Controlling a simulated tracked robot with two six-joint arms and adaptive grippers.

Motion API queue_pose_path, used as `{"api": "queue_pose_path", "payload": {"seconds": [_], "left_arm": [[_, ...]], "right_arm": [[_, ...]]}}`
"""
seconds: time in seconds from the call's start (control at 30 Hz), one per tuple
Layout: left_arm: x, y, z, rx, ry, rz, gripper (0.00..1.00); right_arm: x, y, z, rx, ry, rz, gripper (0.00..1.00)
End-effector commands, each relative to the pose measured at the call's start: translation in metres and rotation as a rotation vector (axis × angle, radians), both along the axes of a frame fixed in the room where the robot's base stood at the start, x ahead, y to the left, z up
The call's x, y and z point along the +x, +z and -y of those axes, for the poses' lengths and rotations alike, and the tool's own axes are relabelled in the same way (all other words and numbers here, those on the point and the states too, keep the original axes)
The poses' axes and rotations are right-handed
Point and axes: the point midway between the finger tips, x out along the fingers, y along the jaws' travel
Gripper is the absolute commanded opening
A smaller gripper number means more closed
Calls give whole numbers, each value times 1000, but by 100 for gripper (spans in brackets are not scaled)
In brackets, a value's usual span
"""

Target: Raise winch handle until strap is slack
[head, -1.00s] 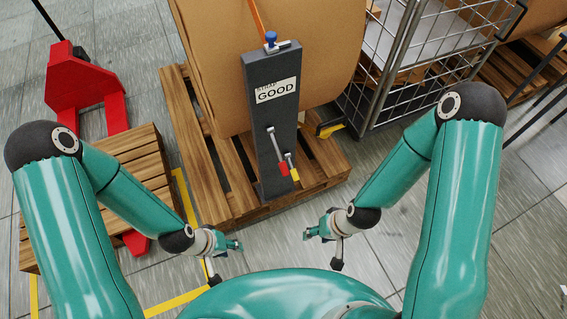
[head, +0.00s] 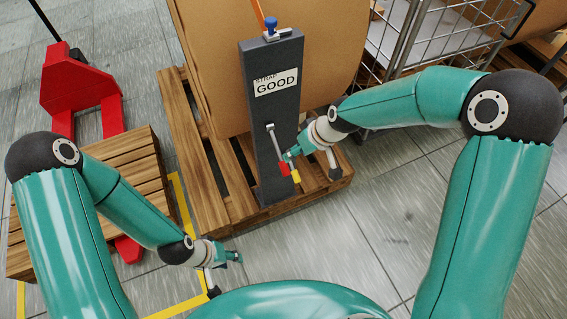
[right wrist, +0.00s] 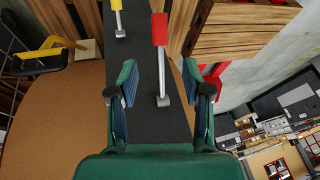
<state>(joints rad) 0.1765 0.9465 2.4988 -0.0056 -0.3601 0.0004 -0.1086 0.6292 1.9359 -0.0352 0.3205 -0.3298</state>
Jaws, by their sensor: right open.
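A dark grey post (head: 262,120) bears a "STRAP GOOD" label (head: 277,87). Two levers with coloured grips hang low on its front: a red grip (head: 283,169) and a yellow grip (head: 296,177). I cannot tell which one is the winch handle. An orange strap (head: 257,12) runs up from the post's top. My right gripper (head: 289,156) is open close to the levers. In the right wrist view its fingers (right wrist: 160,72) lie either side of the red-gripped lever's line (right wrist: 160,30); contact is unclear. My left gripper (head: 238,257) hangs low, apart from the post; its finger gap is unclear.
A big brown roll (head: 205,60) stands behind the post on a wooden pallet (head: 225,205). A wire cage cart (head: 400,45) is at right. A red pallet jack (head: 75,85) and wooden pallet (head: 90,215) are at left. Grey floor is free at right.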

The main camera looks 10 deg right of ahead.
Motion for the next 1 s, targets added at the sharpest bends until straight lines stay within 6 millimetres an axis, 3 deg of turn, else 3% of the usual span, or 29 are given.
{"api": "queue_pose_path", "payload": {"seconds": [0.2,0.5,0.93,1.0], "left_arm": [[0,1,0,0,0,0,40],[0,2,0,0,0,0,40],[0,2,0,0,0,0,40],[0,2,0,0,0,0,40]], "right_arm": [[12,-46,-17,0,-1,-4,49],[24,-87,-33,1,-2,-1,49],[27,-96,-37,0,-2,1,49],[27,-96,-37,1,-2,0,41]]}}
